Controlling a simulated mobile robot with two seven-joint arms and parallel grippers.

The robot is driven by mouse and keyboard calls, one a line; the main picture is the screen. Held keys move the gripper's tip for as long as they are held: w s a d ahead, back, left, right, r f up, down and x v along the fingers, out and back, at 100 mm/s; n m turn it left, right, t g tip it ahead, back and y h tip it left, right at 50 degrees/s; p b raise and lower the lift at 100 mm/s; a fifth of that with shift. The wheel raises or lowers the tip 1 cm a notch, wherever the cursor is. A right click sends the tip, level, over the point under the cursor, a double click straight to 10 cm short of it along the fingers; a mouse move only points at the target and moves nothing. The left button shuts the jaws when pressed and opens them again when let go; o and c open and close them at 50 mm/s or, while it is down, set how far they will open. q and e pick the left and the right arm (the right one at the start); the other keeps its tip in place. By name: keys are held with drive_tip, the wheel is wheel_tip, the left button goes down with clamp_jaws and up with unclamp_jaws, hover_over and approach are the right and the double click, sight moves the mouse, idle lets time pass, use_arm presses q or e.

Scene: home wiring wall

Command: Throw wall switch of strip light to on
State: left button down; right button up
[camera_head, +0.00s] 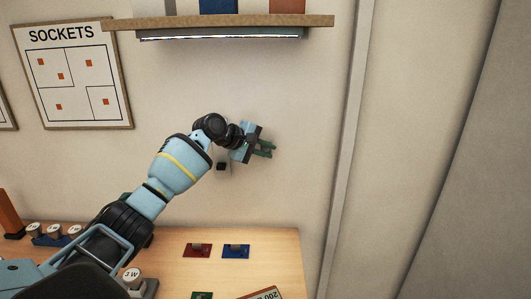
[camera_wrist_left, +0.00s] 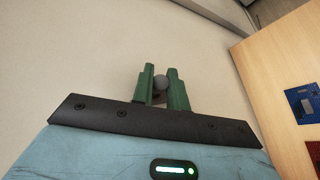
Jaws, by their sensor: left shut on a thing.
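The strip light (camera_head: 222,34) is a long bar under the wooden shelf in the head view; its underside looks pale, and I cannot tell if it is lit. My left gripper (camera_head: 267,149) is raised against the wall below and right of the light. In the left wrist view its green fingers (camera_wrist_left: 162,88) are shut on a small grey rounded knob (camera_wrist_left: 160,82), likely the wall switch's. The rest of the switch is hidden by the fingers and gripper body, so its position cannot be read. My right gripper is not in view.
A SOCKETS board (camera_head: 75,75) hangs at left. A vertical wall trim (camera_head: 347,150) stands right of the gripper.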

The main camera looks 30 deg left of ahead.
use_arm(q)
drive_tip(key=shift+w+r+n+g, duration=0.1)
drive_tip(key=shift+r+n+g, duration=0.05)
drive_tip(key=shift+n+g, duration=0.2)
drive_tip(key=shift+a, duration=0.1)
drive_tip(key=c, duration=1.4)
unclamp_jaws()
drive_tip(key=shift+c, duration=0.2)
drive_tip(key=v, duration=0.7)
drive_tip(key=shift+s+a+r, duration=0.15)
drive_tip(key=shift+s+a, duration=0.1)
drive_tip(key=shift+s, duration=0.05)
